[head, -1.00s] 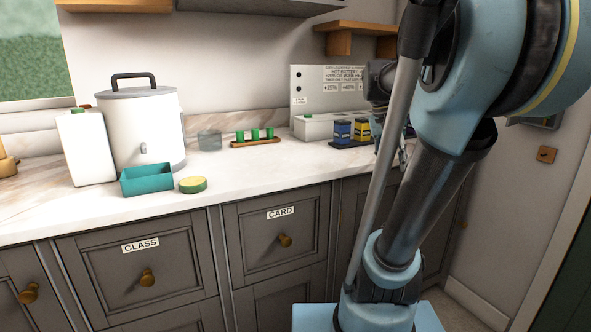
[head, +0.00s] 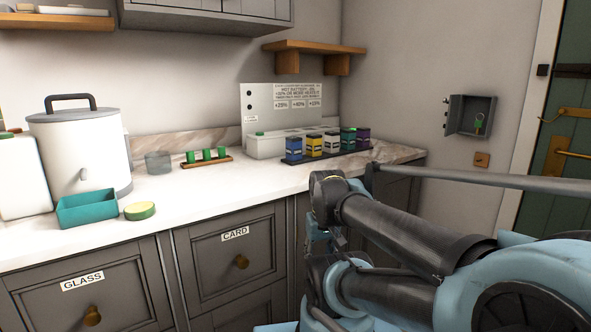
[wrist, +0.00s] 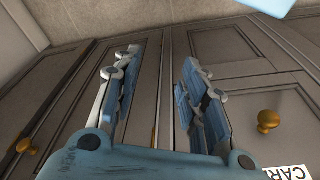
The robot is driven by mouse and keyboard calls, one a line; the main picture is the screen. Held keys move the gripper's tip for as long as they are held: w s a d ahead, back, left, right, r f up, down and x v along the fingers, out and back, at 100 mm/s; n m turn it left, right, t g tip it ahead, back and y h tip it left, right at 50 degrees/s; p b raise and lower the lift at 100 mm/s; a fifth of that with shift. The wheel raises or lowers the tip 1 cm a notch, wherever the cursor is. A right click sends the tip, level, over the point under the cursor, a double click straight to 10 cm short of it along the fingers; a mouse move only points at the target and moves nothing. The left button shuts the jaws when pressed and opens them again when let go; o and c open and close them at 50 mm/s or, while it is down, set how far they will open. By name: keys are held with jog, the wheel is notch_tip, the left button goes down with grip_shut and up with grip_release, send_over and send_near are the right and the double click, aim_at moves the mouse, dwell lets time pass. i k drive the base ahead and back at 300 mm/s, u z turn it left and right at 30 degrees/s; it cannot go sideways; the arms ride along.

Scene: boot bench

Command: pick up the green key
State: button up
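The green key (head: 479,121) hangs inside a small open grey wall box (head: 470,116) on the right wall in the head view, beside the green door. My gripper (wrist: 158,75) shows in the wrist view with its two blue fingers apart and nothing between them. It faces the grey cabinet fronts and the floor, low in front of the counter. In the head view the gripper is mostly hidden behind my arm, well below and left of the key box. The key is not in the wrist view.
The counter (head: 228,182) holds a white urn (head: 80,150), a teal tray (head: 87,209) and a row of coloured batteries (head: 331,143). Grey cabinets with brass knobs (head: 241,262) stand below. A green door (head: 568,160) with a brass handle is at the far right.

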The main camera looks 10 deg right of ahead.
aim_at(478, 124)
jog(key=z, duration=1.5)
